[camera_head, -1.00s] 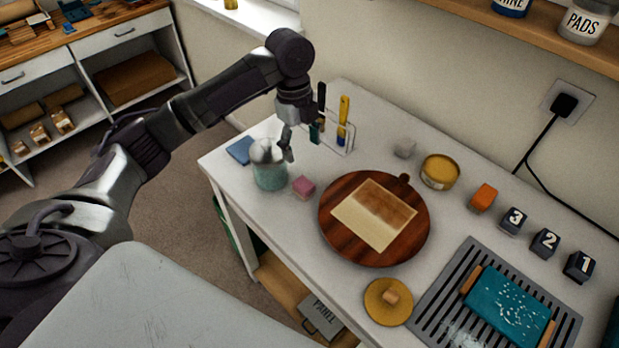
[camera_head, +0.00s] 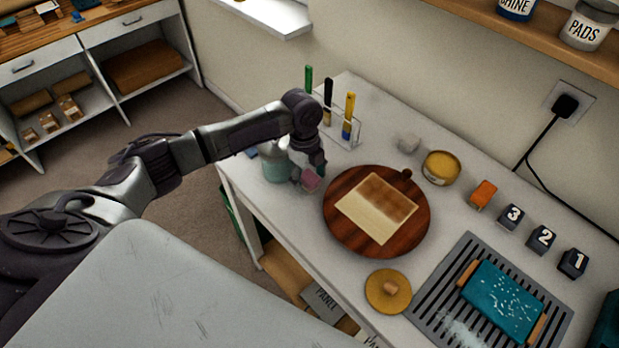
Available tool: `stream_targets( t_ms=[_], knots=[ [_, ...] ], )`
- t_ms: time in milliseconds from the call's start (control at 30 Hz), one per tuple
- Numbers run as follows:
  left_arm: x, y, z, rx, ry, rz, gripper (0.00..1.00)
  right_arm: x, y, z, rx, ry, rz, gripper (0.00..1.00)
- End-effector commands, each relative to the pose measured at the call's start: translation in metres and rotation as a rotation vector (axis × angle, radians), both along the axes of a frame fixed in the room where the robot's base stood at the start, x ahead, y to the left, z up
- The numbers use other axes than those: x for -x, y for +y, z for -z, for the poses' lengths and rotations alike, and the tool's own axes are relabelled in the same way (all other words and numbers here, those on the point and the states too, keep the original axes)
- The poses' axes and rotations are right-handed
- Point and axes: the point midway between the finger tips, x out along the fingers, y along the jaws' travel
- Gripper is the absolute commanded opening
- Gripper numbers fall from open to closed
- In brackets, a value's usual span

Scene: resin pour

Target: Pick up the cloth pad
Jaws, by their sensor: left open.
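A small pink block-like pad (camera_head: 312,181) sits on the white table, left of the round wooden board; it may be the cloth pad, but I cannot tell for certain. My left gripper (camera_head: 309,174) is low over it and open, with its fingers around the pad; whether they touch it is unclear. A flat blue square (camera_head: 251,153) lies farther left, mostly hidden behind my arm and the jar. My right gripper is not in view.
A greenish jar (camera_head: 276,170) stands close left of the gripper. A brush rack (camera_head: 346,132) is behind it. The round board (camera_head: 351,237) with a cream-brown panel (camera_head: 377,207) is just right. A grey slotted tray (camera_head: 428,307), yellow tin (camera_head: 441,168) and numbered blocks lie farther right.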

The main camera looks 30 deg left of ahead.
Motion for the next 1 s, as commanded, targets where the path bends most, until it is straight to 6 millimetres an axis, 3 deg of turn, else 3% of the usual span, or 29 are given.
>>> stream_targets(
  t_ms=[167,500,567,833,1000],
  knots=[
    [0.000,0.000,0.000,0.000,0.000,0.000,0.68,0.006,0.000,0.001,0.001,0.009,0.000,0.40],
    [0.000,0.000,0.000,0.000,0.000,0.000,0.12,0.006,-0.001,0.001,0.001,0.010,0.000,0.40],
    [0.000,0.000,0.000,0.000,0.000,0.000,0.07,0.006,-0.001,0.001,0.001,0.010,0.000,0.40],
    [0.000,0.000,-0.004,0.000,-0.001,0.000,0.06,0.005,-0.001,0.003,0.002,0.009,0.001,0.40],
    [-0.001,0.000,-0.020,0.001,-0.004,0.000,0.06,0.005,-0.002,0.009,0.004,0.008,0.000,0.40]
  ],
)
